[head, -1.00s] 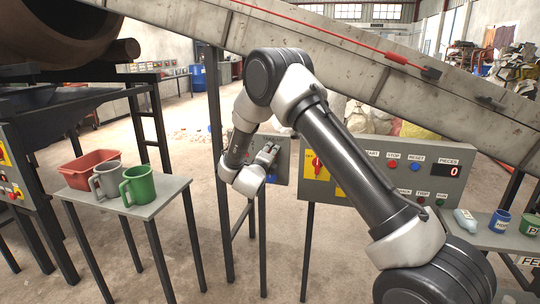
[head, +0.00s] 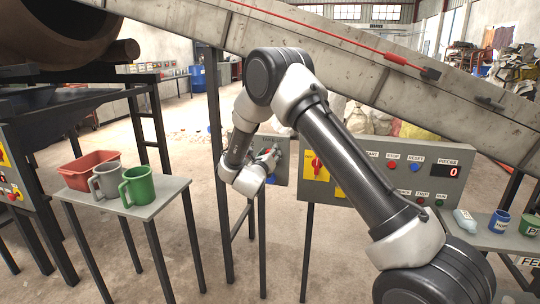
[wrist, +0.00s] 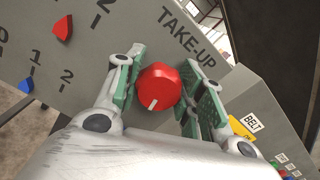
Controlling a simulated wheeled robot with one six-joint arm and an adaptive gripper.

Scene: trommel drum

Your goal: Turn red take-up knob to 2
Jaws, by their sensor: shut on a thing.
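The red take-up knob (wrist: 158,86) sits on the grey panel below the TAKE-UP lettering in the wrist view. A white mark on its face points to the lower left of that picture. My gripper (wrist: 160,90) has its green-padded fingers on either side of the knob and is shut on it. The knob's own scale around it is mostly hidden by my fingers. In the head view my gripper (head: 272,156) is in front of the small grey panel (head: 283,172), and the knob cannot be made out there.
On the same panel are a red pointer (wrist: 63,28) and a blue pointer (wrist: 26,86) beside numbered marks. A larger control box (head: 345,192) stands close on the right. The sloping conveyor (head: 360,62) passes above. A small table (head: 165,197) with mugs is at left.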

